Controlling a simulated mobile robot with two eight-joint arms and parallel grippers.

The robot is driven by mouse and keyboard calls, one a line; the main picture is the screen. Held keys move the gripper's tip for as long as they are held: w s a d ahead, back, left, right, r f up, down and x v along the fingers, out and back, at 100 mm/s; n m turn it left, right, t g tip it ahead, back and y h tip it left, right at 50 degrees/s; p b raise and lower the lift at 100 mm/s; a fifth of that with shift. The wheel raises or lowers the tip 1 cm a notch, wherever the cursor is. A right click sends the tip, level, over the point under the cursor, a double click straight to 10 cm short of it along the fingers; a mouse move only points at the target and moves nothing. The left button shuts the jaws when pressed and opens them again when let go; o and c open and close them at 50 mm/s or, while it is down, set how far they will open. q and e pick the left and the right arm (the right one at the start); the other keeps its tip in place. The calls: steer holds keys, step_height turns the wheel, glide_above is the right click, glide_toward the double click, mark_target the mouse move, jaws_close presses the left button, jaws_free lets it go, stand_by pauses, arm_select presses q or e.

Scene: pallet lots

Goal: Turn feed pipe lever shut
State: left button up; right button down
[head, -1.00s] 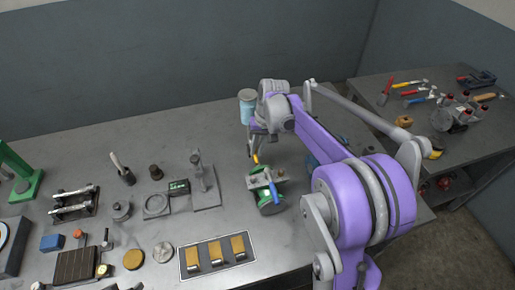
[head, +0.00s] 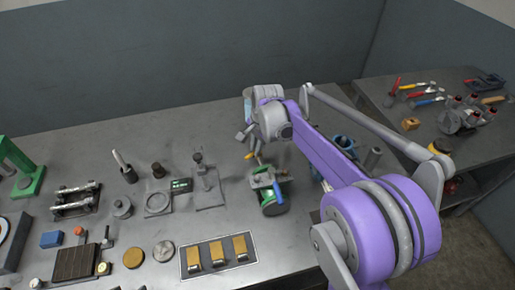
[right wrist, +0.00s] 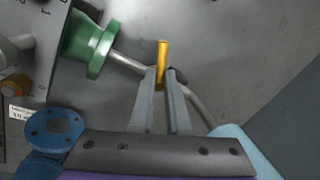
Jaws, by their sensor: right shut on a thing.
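A yellow lever (right wrist: 162,58) sits between the fingertips of my right gripper (right wrist: 161,75) in the right wrist view, and the gripper is shut on it. The lever stands at a grey pipe (right wrist: 128,62) that runs out from a green flange (right wrist: 88,45). In the head view, the yellow lever (head: 258,158) shows small below my right gripper (head: 249,136), behind the green valve body (head: 272,207) with its blue handle (head: 278,192). The fingers are small and partly hidden there. My left gripper is not in view.
A blue flange (right wrist: 54,131) lies close to my right gripper in the wrist view. A gauge stand (head: 205,185) stands left of the valve on the bench. Gold blocks on a tray (head: 226,262) lie in front. A second bench with tools (head: 440,115) is at right.

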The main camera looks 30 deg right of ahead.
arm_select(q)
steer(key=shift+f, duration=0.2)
arm_select(e)
steer(key=m, duration=0.2)
steer(key=m+h, duration=0.1)
steer(key=m, duration=0.1)
steer(key=shift+w+a+m, duration=0.1)
steer(key=shift+w+m, duration=0.3)
steer(key=shift+m, duration=0.3)
steer(key=c, duration=0.9)
jaws_free()
steer(key=shift+r, duration=0.1)
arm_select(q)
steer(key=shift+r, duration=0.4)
arm_select(e)
steer(key=r, duration=0.3)
steer(key=s+r, duration=0.1)
steer(key=r, duration=0.3)
steer(key=s+r, duration=0.1)
steer(key=r, duration=0.2)
steer(key=shift+a+r, duration=0.25)
steer(key=shift+f, duration=0.1)
